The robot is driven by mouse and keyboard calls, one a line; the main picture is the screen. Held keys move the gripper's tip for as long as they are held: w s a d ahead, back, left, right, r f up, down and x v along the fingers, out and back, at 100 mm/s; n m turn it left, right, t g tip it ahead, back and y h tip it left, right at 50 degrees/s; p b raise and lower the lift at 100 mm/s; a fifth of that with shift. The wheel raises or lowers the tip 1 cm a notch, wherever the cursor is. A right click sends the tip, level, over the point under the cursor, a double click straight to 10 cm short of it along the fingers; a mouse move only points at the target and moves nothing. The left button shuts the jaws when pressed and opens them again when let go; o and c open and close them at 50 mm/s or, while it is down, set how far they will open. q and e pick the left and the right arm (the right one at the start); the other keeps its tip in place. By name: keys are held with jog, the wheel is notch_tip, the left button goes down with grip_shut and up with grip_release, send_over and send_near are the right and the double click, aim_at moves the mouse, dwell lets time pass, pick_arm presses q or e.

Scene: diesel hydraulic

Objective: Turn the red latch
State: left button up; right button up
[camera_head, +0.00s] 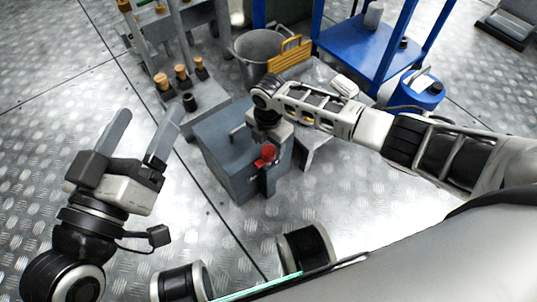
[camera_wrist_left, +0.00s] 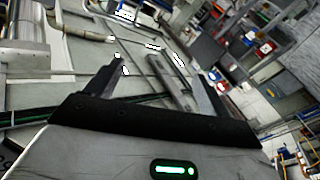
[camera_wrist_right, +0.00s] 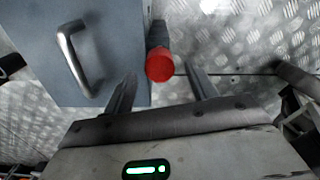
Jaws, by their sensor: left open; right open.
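The red latch (camera_head: 265,154) is on the side of a grey-blue box (camera_head: 222,150) in the middle of the head view. In the right wrist view the red latch (camera_wrist_right: 160,66) shows as a round red end on a dark stem beside the box. My right gripper (camera_wrist_right: 160,85) is open, with its fingers to either side of the red end in that view. I cannot tell whether they touch it. In the head view its fingers are mostly hidden behind my wrist. My left gripper (camera_head: 143,128) is open and empty, left of the box and apart from it.
A metal handle (camera_wrist_right: 78,58) is on the box, left of the latch. A metal bucket (camera_head: 262,52), a yellow rack (camera_head: 290,55), a blue shelf (camera_head: 362,50) and a blue canister (camera_head: 417,90) stand behind. Metal floor is free between my left gripper and the box.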

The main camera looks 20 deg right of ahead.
aim_at(269, 150)
notch_tip(269, 150, down, 3)
jog(key=shift+f+b, duration=0.1)
jog(key=shift+b, duration=0.5)
pick_arm(q)
jog(key=r+m+t, duration=0.1)
jog(key=w+r+m+t+h, duration=0.1)
jog(key=r, duration=0.1)
jog(key=shift+a+r+m, duration=0.2)
jog(key=shift+r+m, duration=0.1)
jog(key=shift+m, duration=0.1)
pick_arm(e)
jog(key=c, duration=1)
